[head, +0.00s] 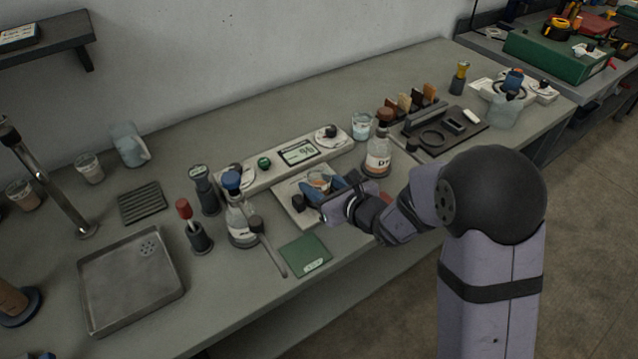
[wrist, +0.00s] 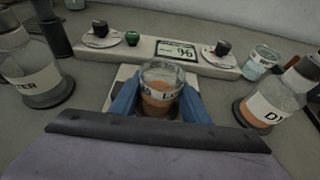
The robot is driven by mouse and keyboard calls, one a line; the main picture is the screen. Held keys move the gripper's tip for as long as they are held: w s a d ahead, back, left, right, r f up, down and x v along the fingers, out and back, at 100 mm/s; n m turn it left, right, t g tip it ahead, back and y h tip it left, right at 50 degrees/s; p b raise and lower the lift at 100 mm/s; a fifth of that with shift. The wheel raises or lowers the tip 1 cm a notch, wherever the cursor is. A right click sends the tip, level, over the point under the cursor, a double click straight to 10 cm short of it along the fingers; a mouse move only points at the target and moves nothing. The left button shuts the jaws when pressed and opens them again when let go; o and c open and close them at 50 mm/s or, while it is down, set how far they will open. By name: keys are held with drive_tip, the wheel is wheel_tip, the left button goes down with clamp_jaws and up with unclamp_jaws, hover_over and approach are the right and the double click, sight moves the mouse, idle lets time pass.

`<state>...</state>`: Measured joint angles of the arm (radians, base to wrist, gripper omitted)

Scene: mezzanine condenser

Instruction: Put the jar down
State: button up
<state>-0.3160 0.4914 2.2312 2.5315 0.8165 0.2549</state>
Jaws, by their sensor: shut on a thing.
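The jar (wrist: 160,84) is a small clear glass with orange-brown contents and a printed label. In the wrist view it stands upright between the blue fingers of my gripper (wrist: 155,100), which are shut on it. In the head view the jar (head: 319,180) shows its top between the fingers of my gripper (head: 325,190), over the pale plate of the device with the display (head: 300,152). Its lower part is hidden by the fingers and wrist. I cannot tell whether its base touches the plate.
A blue-capped bottle (head: 240,222) stands left of the gripper, and a brown-capped bottle (head: 378,155) stands right. A small glass of pale blue liquid (head: 361,126) is behind. A green pad (head: 305,255) lies in front. A metal tray (head: 130,280) is at the left.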

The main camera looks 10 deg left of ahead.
drive_tip(key=shift+f, duration=0.15)
drive_tip(key=o, duration=0.8)
drive_tip(key=shift+r, duration=0.25)
drive_tip(key=b+v, duration=0.1)
drive_tip(key=v, duration=0.8)
drive_tip(key=shift+s+d, duration=0.1)
drive_tip(key=shift+d, duration=0.05)
drive_tip(key=shift+b+v, duration=1.3)
